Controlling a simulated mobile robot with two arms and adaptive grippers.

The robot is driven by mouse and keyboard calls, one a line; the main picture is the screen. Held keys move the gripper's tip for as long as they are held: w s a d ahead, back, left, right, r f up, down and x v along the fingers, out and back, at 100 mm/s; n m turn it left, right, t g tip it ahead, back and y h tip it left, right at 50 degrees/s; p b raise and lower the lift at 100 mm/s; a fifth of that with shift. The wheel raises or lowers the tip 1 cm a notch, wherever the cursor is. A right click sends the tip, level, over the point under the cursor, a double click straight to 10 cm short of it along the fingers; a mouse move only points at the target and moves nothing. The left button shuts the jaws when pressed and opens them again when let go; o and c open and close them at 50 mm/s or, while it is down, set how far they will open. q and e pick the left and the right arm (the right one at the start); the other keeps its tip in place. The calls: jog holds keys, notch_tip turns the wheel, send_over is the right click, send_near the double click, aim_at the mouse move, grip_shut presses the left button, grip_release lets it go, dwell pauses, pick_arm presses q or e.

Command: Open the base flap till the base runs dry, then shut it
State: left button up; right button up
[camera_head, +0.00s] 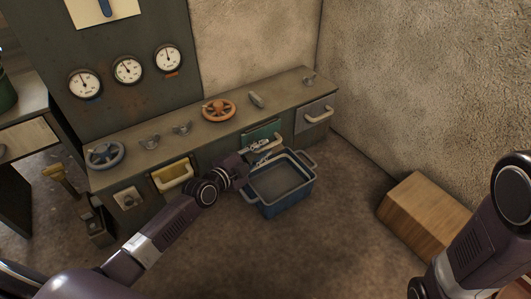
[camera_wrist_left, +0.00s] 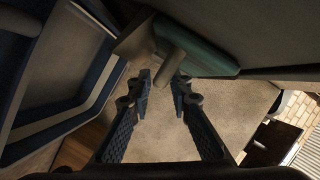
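A green flap (camera_head: 262,131) with a pale handle (camera_head: 268,144) is set in the front of the bench, above a blue bin (camera_head: 256,203). The bin holds a flat grey surface inside. My left gripper (camera_head: 261,153) is at this flap, over the bin's back rim. In the left wrist view my left gripper (camera_wrist_left: 163,84) has its fingers apart. A grey bar (camera_wrist_left: 178,62) in front of a green panel (camera_wrist_left: 208,58) reaches the gap between the fingertips. I cannot tell whether they touch it. My right gripper is out of view.
An orange handwheel (camera_head: 218,110) and a grey handwheel (camera_head: 104,154) sit on the bench top. Gauges (camera_head: 127,69) are behind. A wooden box (camera_head: 424,213) stands right; floor between is clear.

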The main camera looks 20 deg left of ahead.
pick_arm(q)
jog(key=shift+x, duration=0.8)
jog(key=shift+c, duration=0.7)
grip_shut()
